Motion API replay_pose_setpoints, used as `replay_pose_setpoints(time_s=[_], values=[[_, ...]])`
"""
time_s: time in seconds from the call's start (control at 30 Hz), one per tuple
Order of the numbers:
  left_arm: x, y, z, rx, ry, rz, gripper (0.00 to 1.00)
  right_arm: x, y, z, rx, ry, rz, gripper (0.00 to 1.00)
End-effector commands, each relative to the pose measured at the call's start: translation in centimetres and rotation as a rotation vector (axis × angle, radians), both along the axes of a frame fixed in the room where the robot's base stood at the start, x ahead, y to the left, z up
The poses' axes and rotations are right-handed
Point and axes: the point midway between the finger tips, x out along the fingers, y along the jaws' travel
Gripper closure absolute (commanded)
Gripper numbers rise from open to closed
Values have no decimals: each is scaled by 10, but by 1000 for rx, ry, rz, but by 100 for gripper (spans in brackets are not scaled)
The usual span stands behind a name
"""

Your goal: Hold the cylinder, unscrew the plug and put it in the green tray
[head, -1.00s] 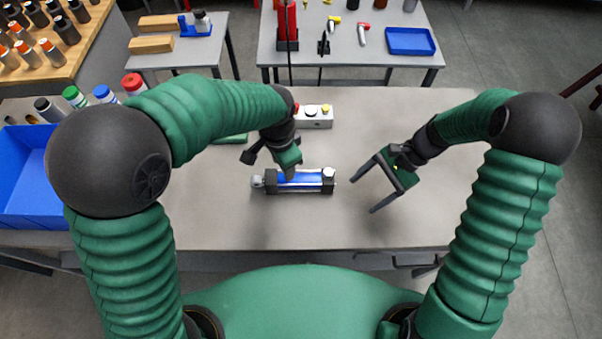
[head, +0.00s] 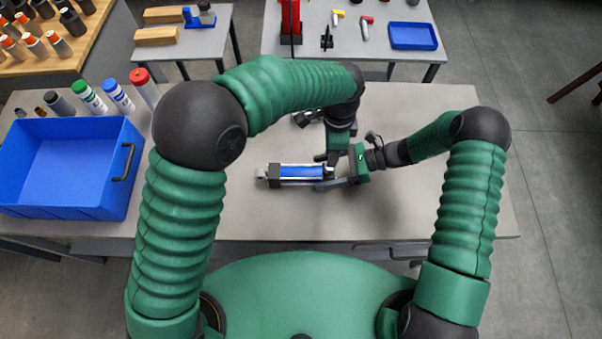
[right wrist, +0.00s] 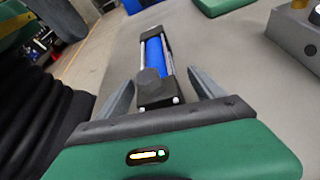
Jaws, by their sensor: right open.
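The cylinder (head: 302,173) lies on the table, a blue tube between dark end blocks, and it also shows in the right wrist view (right wrist: 155,58). A dark, faceted plug (right wrist: 151,86) stands on its near end block in that view. My right gripper (head: 321,173) is open, with one finger on each side of that end; contact with the block is not clear. My left gripper (head: 332,157) hangs over the same end; its jaws are too small and covered to read. The green tray (right wrist: 219,4) shows only in part in the right wrist view, and my left arm hides it in the head view.
A grey box with buttons (right wrist: 294,36) stands to the right in the right wrist view. A blue bin (head: 70,165) and several bottles (head: 118,95) are on the left of the table. The table's right part (head: 420,215) is clear.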

Motion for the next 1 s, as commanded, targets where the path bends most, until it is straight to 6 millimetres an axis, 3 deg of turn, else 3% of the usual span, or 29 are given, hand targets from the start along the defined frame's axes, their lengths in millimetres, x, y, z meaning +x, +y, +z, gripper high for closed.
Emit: replay_pose_setpoints(time_s=[0.2, 0.53, 1.0], values=[[0, 0, 0, 0, 0, 0, 57, -3, 31, -13, 0, 1, 2, 23], [0, 1, 0, -1, 0, 1, 57, -3, 37, -15, -2, 0, 1, 23], [0, 0, 0, 0, 0, 1, 57, -3, 36, -15, -2, 0, 0, 84]])
